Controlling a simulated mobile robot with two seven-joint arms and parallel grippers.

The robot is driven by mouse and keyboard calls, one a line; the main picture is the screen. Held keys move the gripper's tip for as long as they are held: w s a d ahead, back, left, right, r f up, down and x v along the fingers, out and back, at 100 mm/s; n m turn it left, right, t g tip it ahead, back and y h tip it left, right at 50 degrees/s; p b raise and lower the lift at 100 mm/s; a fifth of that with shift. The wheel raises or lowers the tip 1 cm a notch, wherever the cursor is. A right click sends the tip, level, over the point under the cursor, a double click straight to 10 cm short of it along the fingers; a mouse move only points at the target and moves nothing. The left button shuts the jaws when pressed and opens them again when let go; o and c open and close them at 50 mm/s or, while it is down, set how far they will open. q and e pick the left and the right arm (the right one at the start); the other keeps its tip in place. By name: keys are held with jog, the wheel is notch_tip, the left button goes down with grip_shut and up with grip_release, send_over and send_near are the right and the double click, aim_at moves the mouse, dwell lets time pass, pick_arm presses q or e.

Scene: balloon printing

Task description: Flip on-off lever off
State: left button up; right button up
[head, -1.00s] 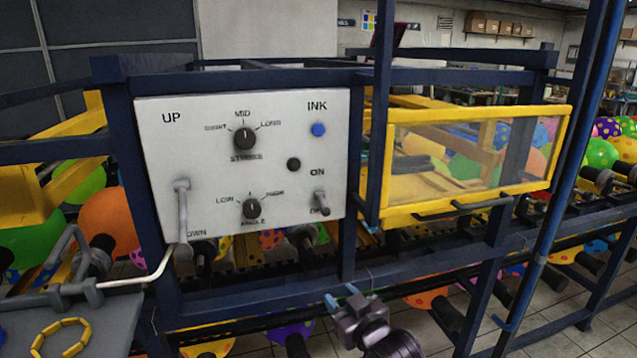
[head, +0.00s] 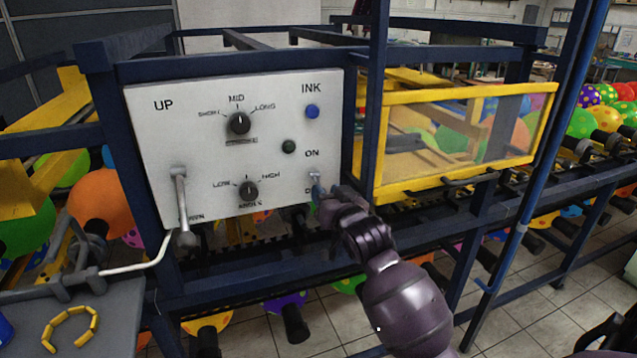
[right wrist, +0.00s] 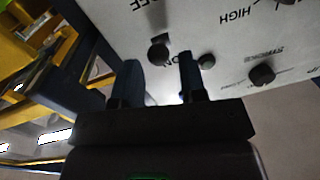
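The on-off lever (head: 315,178) is a small metal lever at the lower right of the white control panel (head: 205,135), just under the word ON. The OFF label is mostly covered. My right gripper (head: 321,194) is at the lever from below and the right. In the right wrist view the panel appears upside down. The lever's round knob (right wrist: 158,52) shows in the gap between the two fingertips of the gripper (right wrist: 160,75), which are apart. I cannot tell whether a finger touches the lever. My left gripper is out of view.
The panel also has a large handle (head: 179,205), a stroke dial (head: 238,124), an angle dial (head: 248,190), a blue ink button (head: 312,111) and a dark button (head: 288,146). A blue frame post (head: 376,90) and yellow-framed window (head: 455,140) stand to the right.

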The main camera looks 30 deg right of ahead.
aim_at(319, 183)
jog(key=w, duration=0.3)
jog(key=shift+w+d, duration=0.25)
jog(key=shift+w, duration=0.05)
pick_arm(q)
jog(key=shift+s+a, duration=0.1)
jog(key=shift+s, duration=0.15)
pick_arm(e)
jog(key=shift+w+d, duration=0.1)
jog(key=shift+w, duration=0.4)
jog(key=shift+c, duration=0.5)
grip_shut()
jog(key=shift+f+t+b, duration=0.2)
jog(key=shift+t+b, duration=0.3)
jog(key=shift+b, duration=0.15)
jog(key=shift+o, duration=0.5)
grip_release()
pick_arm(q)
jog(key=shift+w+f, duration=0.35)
